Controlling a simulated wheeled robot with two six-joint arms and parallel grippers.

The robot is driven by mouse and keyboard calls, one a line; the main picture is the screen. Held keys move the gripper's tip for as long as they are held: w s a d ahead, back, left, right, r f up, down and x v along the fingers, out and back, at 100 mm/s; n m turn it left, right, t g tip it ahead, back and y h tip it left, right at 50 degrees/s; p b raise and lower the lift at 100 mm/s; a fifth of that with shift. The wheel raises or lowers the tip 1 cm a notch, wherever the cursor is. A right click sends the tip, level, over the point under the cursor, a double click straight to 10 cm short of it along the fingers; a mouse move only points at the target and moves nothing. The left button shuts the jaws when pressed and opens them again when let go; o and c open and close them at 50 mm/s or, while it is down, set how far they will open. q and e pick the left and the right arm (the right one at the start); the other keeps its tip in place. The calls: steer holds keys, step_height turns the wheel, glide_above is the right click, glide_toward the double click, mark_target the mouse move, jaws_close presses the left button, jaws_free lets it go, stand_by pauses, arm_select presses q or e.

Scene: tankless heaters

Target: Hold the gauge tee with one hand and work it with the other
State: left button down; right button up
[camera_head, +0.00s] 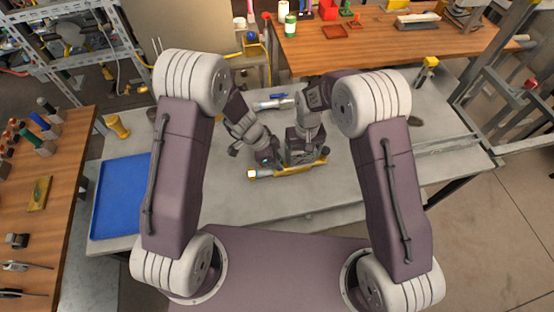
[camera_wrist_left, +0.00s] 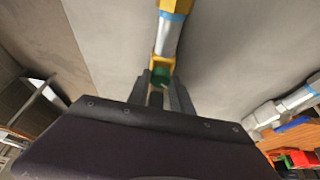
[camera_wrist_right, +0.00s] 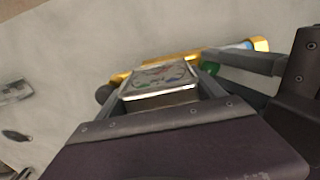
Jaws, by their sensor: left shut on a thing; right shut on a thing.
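The gauge tee (camera_head: 290,172) is a yellow brass pipe piece lying across the grey bench, with a pale section and blue band at its left end. In the right wrist view its brass run (camera_wrist_right: 155,66) passes behind a boxy gauge with a coloured dial face (camera_wrist_right: 162,78). My right gripper (camera_head: 304,160) is shut on this gauge, a finger on each side. My left gripper (camera_head: 264,160) is shut on a small green part (camera_wrist_left: 160,75) at the brass fitting, left of the right gripper. The fingers partly hide the green part. The head view hides both fingertips.
A pipe fitting with a blue handle (camera_head: 272,102) lies behind my grippers. A blue tray (camera_head: 120,195) and a yellow object (camera_head: 117,126) are at the bench's left. Wooden tables stand at the left (camera_head: 38,215) and back (camera_head: 385,45). Bare bench lies in front of the tee.

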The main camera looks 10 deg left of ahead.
arm_select(q)
steer(key=shift+d+n+t+y, duration=0.15)
steer(key=shift+n+t, duration=0.25)
steer(key=shift+n, duration=0.75)
steer(key=shift+a+n+t+y, duration=0.1)
steer(key=shift+n+t+y, duration=0.25)
steer(key=shift+n, duration=0.8)
steer(key=c, duration=1.1)
jaws_free()
steer(key=shift+s, duration=0.1)
steer(key=v, duration=1.2)
